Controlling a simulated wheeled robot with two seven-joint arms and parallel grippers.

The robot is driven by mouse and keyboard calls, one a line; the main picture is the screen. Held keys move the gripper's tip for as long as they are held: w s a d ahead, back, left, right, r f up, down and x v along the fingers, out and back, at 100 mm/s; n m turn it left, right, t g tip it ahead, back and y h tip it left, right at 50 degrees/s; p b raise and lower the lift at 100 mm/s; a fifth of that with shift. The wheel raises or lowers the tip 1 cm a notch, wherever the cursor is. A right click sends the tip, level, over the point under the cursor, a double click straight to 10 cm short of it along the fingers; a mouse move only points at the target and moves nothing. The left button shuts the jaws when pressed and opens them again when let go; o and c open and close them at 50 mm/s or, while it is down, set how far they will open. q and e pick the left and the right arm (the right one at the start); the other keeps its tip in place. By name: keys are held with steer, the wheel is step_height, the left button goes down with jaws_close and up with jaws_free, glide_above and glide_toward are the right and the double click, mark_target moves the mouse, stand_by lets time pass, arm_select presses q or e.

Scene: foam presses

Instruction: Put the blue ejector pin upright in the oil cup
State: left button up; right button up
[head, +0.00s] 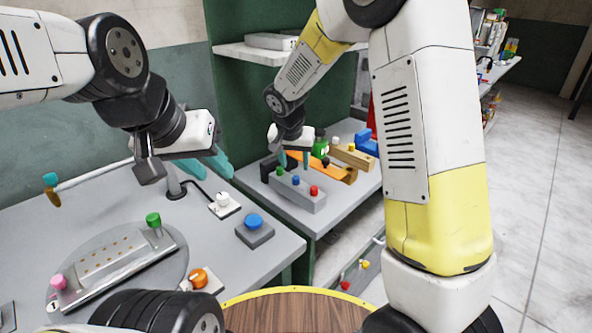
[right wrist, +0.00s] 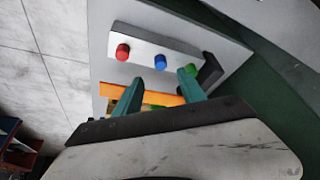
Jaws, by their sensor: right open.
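The blue ejector pin (head: 296,180) stands in the middle of a grey block (head: 312,205), between a green pin (head: 279,171) and a red pin (head: 314,190). In the right wrist view the blue pin (right wrist: 160,62) shows just beyond and between the fingertips. My right gripper (head: 294,163) is open and empty, with teal fingers above the block; it also shows in the right wrist view (right wrist: 161,78). My left gripper (head: 219,162) hangs over the left table, away from the pins; whether its fingers are apart is unclear. I cannot identify the oil cup with certainty.
Behind the block lie an orange piece (head: 342,174), a tan block (head: 352,157), a green bottle (head: 320,146) and blue blocks (head: 366,143). The left table holds a round plate with a fixture (head: 118,262), a blue button (head: 254,222) and an orange knob (head: 200,279).

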mark_target(296, 178)
steer(key=x, duration=0.7)
steer(key=shift+f, duration=0.3)
steer(key=shift+s+a, duration=0.1)
jaws_close()
